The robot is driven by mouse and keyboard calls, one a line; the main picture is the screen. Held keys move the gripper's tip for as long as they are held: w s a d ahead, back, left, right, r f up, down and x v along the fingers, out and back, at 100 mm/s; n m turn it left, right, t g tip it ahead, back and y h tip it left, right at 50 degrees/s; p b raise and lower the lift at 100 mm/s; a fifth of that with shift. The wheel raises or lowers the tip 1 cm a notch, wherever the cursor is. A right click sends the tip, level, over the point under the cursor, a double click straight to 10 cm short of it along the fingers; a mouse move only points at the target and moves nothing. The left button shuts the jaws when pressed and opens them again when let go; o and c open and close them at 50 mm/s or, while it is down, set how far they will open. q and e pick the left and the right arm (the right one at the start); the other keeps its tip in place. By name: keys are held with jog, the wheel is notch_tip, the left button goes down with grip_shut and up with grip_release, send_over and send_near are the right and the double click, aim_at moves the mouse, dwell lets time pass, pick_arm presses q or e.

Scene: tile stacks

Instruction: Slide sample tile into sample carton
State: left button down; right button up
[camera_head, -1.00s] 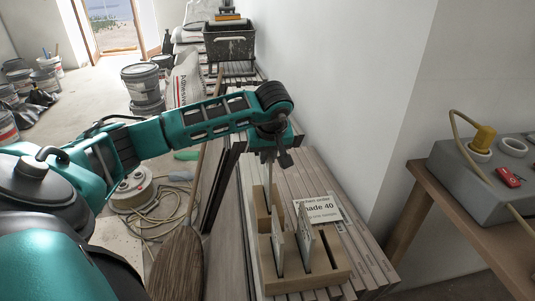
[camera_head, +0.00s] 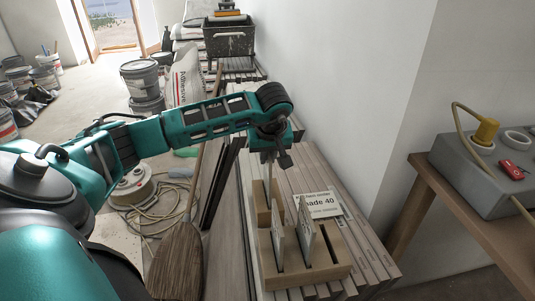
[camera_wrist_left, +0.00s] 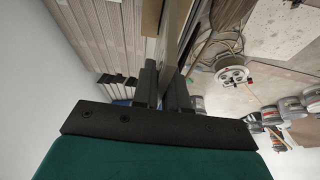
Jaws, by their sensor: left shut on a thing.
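My left gripper (camera_head: 269,156) points down above the tan rack and is shut on a thin, pale tile (camera_wrist_left: 171,42), held on edge between the fingers (camera_wrist_left: 164,88). In the head view the held tile shows as a narrow strip below the jaws, in front of or at a tan, carton-like upright block (camera_head: 262,212). I cannot tell whether the tile's lower edge is inside it. Two pale tiles stand on edge in the slotted tan rack (camera_head: 330,271): one left (camera_head: 277,242), one right (camera_head: 305,231). My right gripper is not in view.
A white card (camera_head: 322,205) reading "ade 40" lies beside the rack on the stacked planks (camera_head: 365,255). A white wall is close on the right. A broom (camera_head: 178,262) stands left of the stack. A grey box (camera_head: 480,175) is on a wooden table at far right.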

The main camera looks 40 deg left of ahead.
aim_at(269, 154)
pick_arm(q)
jog(key=shift+f+b, duration=0.95)
jog(key=shift+f, duration=0.45)
jog(key=c, duration=1.1)
grip_release()
jog(key=shift+r, duration=0.1)
jog(key=shift+p+v, duration=2.6)
jog(key=shift+v, duration=0.4)
jog(key=p+v, duration=0.2)
jog(key=v, duration=1)
jog(key=shift+s+d+r, duration=0.15)
jog(key=shift+d+r, duration=0.1)
jog(key=shift+r, duration=0.05)
